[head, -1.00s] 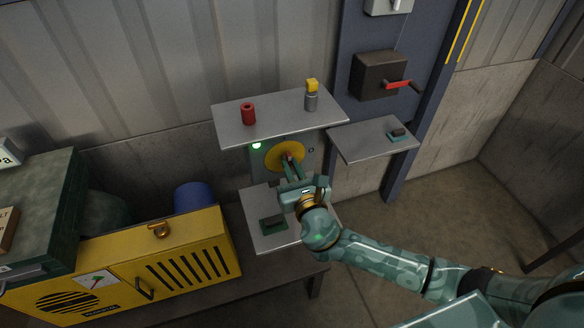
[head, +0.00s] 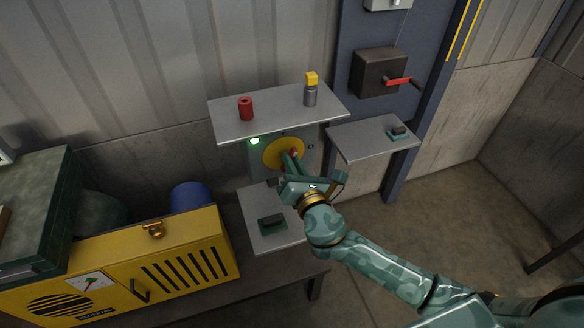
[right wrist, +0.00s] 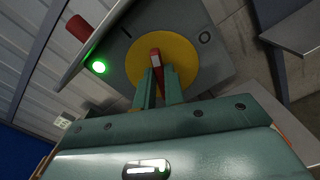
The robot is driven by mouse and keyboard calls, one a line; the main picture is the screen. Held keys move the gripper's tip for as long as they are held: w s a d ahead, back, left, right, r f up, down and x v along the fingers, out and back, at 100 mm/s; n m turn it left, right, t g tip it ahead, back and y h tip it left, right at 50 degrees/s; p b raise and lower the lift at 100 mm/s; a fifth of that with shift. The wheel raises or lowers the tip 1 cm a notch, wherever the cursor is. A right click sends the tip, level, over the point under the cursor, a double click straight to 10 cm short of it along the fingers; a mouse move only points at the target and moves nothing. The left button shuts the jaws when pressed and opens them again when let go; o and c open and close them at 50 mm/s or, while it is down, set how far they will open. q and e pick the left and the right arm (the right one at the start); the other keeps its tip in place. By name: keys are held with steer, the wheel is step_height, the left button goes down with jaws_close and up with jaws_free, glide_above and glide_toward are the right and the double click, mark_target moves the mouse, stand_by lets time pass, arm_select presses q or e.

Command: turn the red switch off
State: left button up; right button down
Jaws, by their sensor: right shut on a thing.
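The red switch (head: 294,152) is a small red handle on a round yellow disc (head: 275,155), on a grey panel under the upper shelf. My right gripper (head: 291,160) is shut on the red handle. In the right wrist view the handle (right wrist: 156,60) stands up between the two fingers (right wrist: 161,85), in front of the yellow disc (right wrist: 187,60). A green lamp (head: 255,141) glows at the panel's upper left, and also in the right wrist view (right wrist: 99,67). The fingers hide part of the handle. My left gripper is not in view.
The upper shelf (head: 230,128) overhangs the panel and bears a red cylinder (head: 246,108) and a grey, yellow-topped piece (head: 311,92). A lower shelf (head: 255,195) and a side shelf (head: 360,145) are close by. A black box (head: 378,72) has another red lever (head: 398,82).

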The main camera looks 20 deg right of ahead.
steer(key=shift+d+f+m+b, duration=0.15)
steer(key=shift+m+b, duration=0.45)
steer(key=shift+m, duration=1.5)
steer(key=shift+d+f+m+b, duration=0.15)
steer(key=shift+m+b, duration=0.45)
steer(key=shift+m, duration=1.5)
steer(key=shift+d+f+m+b, duration=0.1)
steer(key=shift+f+m+b, duration=0.35)
steer(key=shift+m, duration=1.65)
steer(key=shift+r, duration=0.2)
steer(key=c, duration=1.5)
jaws_free()
